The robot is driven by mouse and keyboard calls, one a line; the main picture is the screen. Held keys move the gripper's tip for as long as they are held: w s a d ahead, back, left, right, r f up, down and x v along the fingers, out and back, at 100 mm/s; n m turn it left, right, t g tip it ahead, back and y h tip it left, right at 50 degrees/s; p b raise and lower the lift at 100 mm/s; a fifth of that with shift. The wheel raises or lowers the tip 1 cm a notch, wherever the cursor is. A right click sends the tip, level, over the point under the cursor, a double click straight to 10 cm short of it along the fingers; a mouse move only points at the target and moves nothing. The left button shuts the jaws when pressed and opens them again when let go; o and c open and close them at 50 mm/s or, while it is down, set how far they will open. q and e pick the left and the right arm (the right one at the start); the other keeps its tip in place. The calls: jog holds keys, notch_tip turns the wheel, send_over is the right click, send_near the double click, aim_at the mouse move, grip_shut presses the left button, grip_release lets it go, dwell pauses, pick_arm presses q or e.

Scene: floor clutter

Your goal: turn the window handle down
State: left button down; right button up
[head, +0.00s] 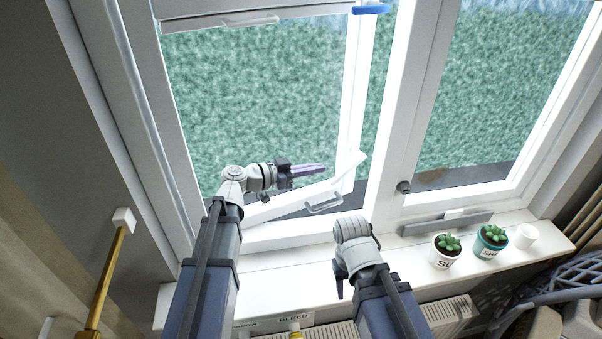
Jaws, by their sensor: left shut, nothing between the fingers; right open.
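A blue handle (370,9) lies roughly level on the upright of the left window sash (352,100), at the top of the head view. The sash appears to stand ajar, with its lower corner away from the frame. My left gripper (322,169) is shut and empty, in front of the lower pane and well below the blue handle. My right gripper (340,290) is low in front of the sill; its fingers are mostly hidden by its own wrist. It is open and apart from the handle.
A clear pull (324,206) is on the sash's lower rail. The white sill (285,277) holds two potted succulents (446,254) (491,240) and a white cup (525,236) at right. A radiator (450,316) is below. A yellow pole (108,272) stands left.

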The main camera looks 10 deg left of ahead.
aim_at(341, 172)
pick_arm(q)
jog(key=shift+w+d+f+b, duration=0.45)
jog(key=shift+d+f+b, duration=0.15)
jog(key=shift+d, duration=0.15)
jog(key=shift+w+d+f+b, duration=0.5)
jog(key=shift+d+f+b, duration=0.05)
jog(key=shift+d+f, duration=0.15)
jog(key=shift+w+d+f+b, duration=0.45)
jog(key=shift+d+f+b, duration=0.15)
jog(key=shift+d, duration=0.15)
jog(key=shift+f+b, duration=0.1)
jog(key=shift+b, duration=0.2)
